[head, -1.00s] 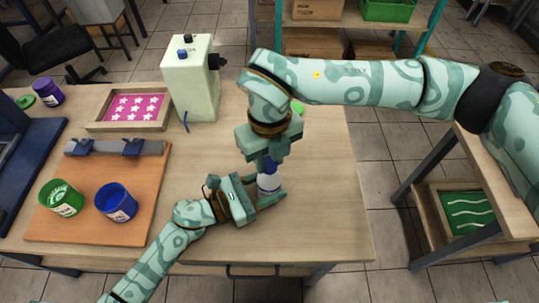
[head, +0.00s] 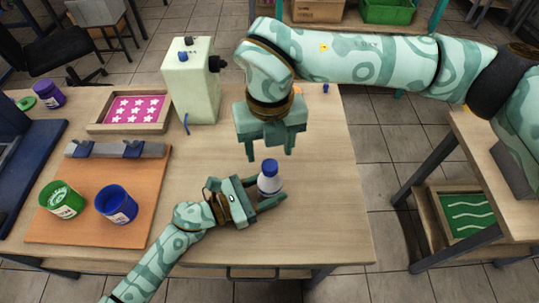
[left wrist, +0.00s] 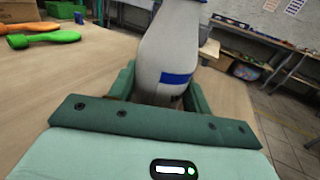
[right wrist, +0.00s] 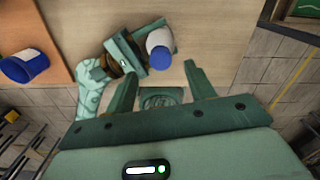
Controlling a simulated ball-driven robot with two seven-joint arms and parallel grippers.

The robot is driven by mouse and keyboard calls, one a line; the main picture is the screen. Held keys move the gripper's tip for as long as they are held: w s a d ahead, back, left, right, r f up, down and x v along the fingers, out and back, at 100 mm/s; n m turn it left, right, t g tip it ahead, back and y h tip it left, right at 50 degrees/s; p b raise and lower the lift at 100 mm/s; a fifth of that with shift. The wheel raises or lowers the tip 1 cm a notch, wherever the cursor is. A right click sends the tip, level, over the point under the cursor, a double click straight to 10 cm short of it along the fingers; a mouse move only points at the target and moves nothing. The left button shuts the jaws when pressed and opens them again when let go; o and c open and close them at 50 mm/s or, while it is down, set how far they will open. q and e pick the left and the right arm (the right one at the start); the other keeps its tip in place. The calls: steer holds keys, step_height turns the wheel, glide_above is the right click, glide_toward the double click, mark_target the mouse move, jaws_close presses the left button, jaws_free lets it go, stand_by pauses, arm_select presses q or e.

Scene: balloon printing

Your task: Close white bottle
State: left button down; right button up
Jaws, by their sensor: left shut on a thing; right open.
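The white bottle (head: 268,187) stands upright near the table's front right, with a blue cap (head: 270,165) on its top. My left gripper (head: 267,194) is shut on the bottle's body, which also fills the middle of the left wrist view (left wrist: 166,55). The cap is mostly cut off at the top edge there. My right gripper (head: 270,155) is open and empty, above and behind the bottle and apart from it. In the right wrist view the cap (right wrist: 161,58) shows from above, near the open fingers.
A pale green machine (head: 192,85) stands behind, with a tray of white stars on pink (head: 137,112) beside it. A green cup (head: 62,200) and a blue cup (head: 116,204) stand on an orange-brown board (head: 85,232) at left. The table right of the bottle is clear.

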step_height(320, 180, up, 7)
steer(key=shift+r, duration=0.2)
arm_select(q)
steer(key=c, duration=0.6)
jaws_free()
steer(key=shift+a, duration=0.1)
steer(key=v, duration=0.7)
steer(key=shift+s+a, duration=0.1)
steer(key=shift+a, duration=0.05)
arm_select(e)
steer(key=shift+f, duration=0.1)
arm_select(q)
steer(key=shift+s, duration=0.1)
arm_select(e)
steer(key=shift+s, duration=0.1)
